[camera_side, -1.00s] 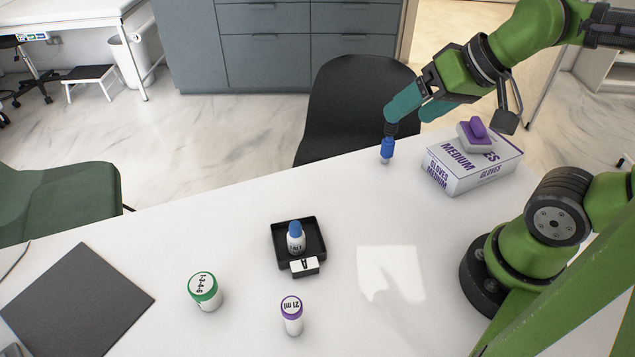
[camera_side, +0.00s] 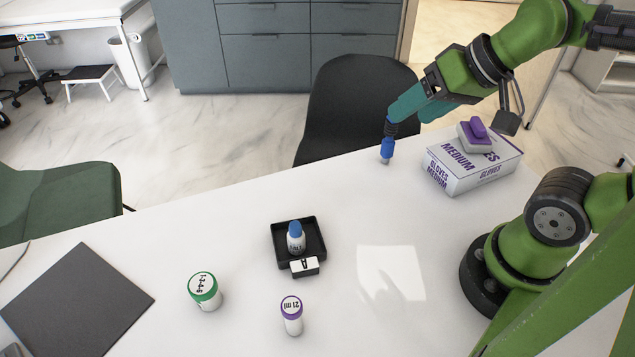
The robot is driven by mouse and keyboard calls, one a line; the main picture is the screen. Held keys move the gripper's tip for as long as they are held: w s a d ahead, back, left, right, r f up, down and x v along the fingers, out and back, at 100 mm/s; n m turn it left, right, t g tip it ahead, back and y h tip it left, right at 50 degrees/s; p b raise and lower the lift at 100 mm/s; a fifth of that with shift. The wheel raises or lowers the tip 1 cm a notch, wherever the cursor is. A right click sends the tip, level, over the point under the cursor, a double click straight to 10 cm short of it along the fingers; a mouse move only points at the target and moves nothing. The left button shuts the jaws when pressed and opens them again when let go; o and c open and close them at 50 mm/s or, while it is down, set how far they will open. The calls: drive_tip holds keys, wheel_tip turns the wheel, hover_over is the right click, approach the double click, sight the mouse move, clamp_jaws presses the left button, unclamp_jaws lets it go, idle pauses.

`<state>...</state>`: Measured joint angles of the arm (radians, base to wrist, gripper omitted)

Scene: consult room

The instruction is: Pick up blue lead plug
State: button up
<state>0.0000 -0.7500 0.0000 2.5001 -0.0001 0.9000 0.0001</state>
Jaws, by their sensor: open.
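The blue lead plug (camera_side: 387,149) stands upright, slightly tilted, near the far edge of the white table. It has a blue body, a dark ribbed upper part and a pale tip at the bottom. My gripper (camera_side: 409,113), with teal fingers, is open, just above and right of the plug. The left finger's end overlaps the top of the ribbed part in the picture. I cannot tell whether they touch. The plug does not appear to be between the fingers.
A glove box (camera_side: 455,178) with a purple-topped block (camera_side: 475,137) on it stands right of the plug. A black tray (camera_side: 318,238) holds a blue-capped bottle (camera_side: 296,238). A green-lidded jar (camera_side: 205,292) and a purple-lidded vial (camera_side: 292,316) stand nearer. A black chair (camera_side: 350,95) is behind the table.

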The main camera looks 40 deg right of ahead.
drive_tip(key=m+g+h, duration=0.2)
drive_tip(key=m+g, duration=0.1)
drive_tip(key=m, duration=2)
approach(392, 126)
drive_tip(key=v, duration=0.5)
drive_tip(key=d+m, duration=0.1)
drive_tip(key=m, duration=0.7)
drive_tip(key=shift+x, duration=8.15)
drive_tip(key=shift+w+d, duration=0.1)
drive_tip(key=shift+d, duration=0.05)
